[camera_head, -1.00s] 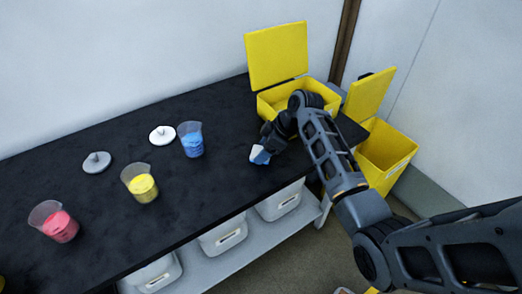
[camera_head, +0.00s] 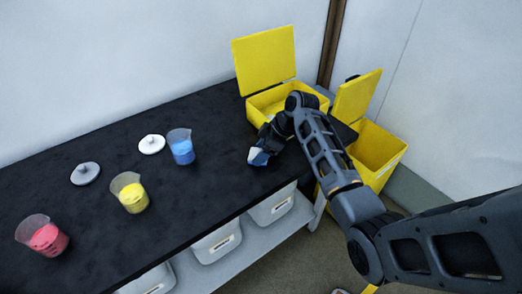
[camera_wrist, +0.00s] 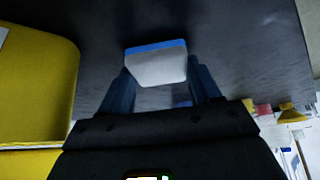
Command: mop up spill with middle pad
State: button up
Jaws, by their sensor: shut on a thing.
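My gripper (camera_head: 264,146) is shut on a pad (camera_wrist: 157,66), white with a blue edge. The pad also shows in the head view (camera_head: 258,157), low over or touching the black table top (camera_head: 110,122) near its right part; I cannot tell which. My fingers stand on both sides of the pad in the wrist view. No spill can be made out on the table, and no other pads can be made out.
Beakers with blue (camera_head: 182,148), yellow (camera_head: 131,194) and red (camera_head: 44,236) contents stand left of my gripper. An open yellow box (camera_head: 268,101) stands at the table's right end. A yellow bin (camera_head: 377,155) stands beyond it.

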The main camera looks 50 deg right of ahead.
jog(key=shift+s+a+p, duration=0.35)
jog(key=shift+a+p, duration=0.05)
jog(key=shift+a, duration=0.2)
jog(key=shift+s+a+p, duration=0.3)
jog(key=shift+a+p, duration=0.05)
jog(key=shift+a, duration=0.2)
jog(key=shift+w, duration=0.15)
jog(key=shift+w+d+b, duration=0.3)
jog(key=shift+w+b, duration=0.15)
jog(key=shift+w, duration=0.45)
jog(key=shift+w+d+b, duration=0.25)
jog(key=shift+w+b, duration=0.15)
jog(key=shift+w, duration=0.5)
jog(key=shift+s, duration=0.1)
jog(key=shift+s+a+p, duration=0.25)
jog(key=shift+s+p, duration=0.45)
jog(key=shift+s, duration=0.15)
